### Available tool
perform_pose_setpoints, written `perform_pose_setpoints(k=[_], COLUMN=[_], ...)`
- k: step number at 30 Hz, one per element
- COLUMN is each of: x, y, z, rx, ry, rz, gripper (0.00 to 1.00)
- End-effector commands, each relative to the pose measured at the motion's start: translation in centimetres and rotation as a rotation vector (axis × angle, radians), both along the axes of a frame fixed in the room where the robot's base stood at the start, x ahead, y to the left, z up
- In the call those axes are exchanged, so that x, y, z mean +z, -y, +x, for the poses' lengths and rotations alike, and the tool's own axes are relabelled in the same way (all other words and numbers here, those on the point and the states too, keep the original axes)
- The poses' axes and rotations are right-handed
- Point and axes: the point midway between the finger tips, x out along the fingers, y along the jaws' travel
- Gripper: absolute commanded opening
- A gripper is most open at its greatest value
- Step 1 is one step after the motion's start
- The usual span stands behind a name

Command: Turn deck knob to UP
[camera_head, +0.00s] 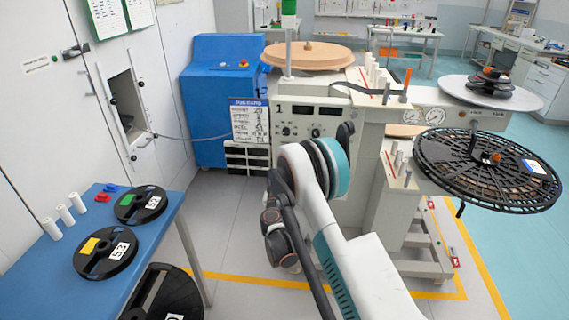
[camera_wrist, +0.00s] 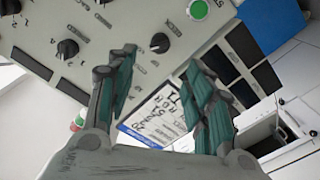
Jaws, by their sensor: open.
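The deck knob (camera_wrist: 160,43) is a round black knob on the light grey control panel (camera_wrist: 110,25), with a rotated label beside it that seems to read DECK. Its pointer setting is too small to tell. My gripper (camera_wrist: 159,60) is open and empty in the wrist view, with one finger to each side of the knob's place in the picture. The fingertips look apart from the knob, with no contact visible. In the head view the panel (camera_head: 300,116) stands on the machine front, partly behind my arm, and the gripper is hidden there.
In the wrist view, another black knob (camera_wrist: 67,48) lies left and a green button (camera_wrist: 199,10) lies above right. In the head view, a blue cabinet (camera_head: 215,100) stands left of the machine, a black reel (camera_head: 487,170) juts out right, and a blue table (camera_head: 50,262) is near left.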

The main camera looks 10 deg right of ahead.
Motion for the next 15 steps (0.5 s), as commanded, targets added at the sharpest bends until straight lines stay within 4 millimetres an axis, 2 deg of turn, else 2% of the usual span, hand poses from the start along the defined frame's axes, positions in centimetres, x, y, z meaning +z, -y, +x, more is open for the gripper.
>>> perform_pose_setpoints(k=[9, 15], x=[-0.3, -0.2], y=[2.0, 2.8], z=[6.1, 8.7], rx=[-0.001, -0.001], ry=[0.0, -0.001], rz=[0.0, 0.0], gripper=[0.48, 0.48])
